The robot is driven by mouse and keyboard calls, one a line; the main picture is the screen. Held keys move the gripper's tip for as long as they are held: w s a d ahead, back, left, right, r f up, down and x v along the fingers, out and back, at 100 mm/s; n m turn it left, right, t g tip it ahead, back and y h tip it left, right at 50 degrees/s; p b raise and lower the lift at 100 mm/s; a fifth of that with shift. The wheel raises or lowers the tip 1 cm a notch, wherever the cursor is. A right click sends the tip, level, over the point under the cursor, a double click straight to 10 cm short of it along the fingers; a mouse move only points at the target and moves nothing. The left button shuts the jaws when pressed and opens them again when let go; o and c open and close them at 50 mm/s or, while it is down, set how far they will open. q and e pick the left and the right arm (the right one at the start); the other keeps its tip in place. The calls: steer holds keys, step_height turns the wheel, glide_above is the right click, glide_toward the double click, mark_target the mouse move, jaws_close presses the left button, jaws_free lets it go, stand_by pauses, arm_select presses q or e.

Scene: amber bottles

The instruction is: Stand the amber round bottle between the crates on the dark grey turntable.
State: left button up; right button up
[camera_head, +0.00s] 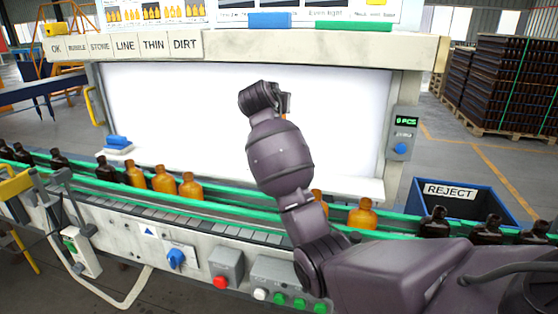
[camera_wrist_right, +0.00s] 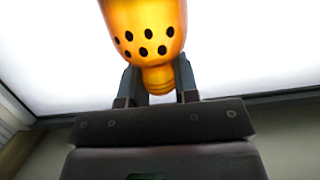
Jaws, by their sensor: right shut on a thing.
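An amber bottle (camera_wrist_right: 145,28) fills the top middle of the right wrist view, with its neck toward my gripper. Several dark round spots show on its body. My right gripper (camera_wrist_right: 159,82) is shut on the bottle's neck, one finger on each side. In the head view my right arm reaches up in front of the bright white panel; its wrist hides most of the gripper (camera_head: 285,104) and the held bottle. My left gripper is not in view. I see no dark grey turntable, and no crates with a bottle between them.
Amber bottles (camera_head: 163,180) stand on the green-edged conveyor (camera_head: 230,208), with dark bottles at both ends. The lit white panel (camera_head: 190,120) is behind, under a labelled beam (camera_head: 125,46). A blue REJECT bin (camera_head: 478,207) stands right. Stacked brown bottles (camera_head: 500,85) are at back right.

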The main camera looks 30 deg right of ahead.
steer(key=shift+f, duration=4.95)
steer(key=o, duration=1)
steer(key=shift+f, duration=0.1)
steer(key=shift+c, duration=0.2)
steer(key=shift+a, duration=0.1)
steer(key=v, duration=1.2)
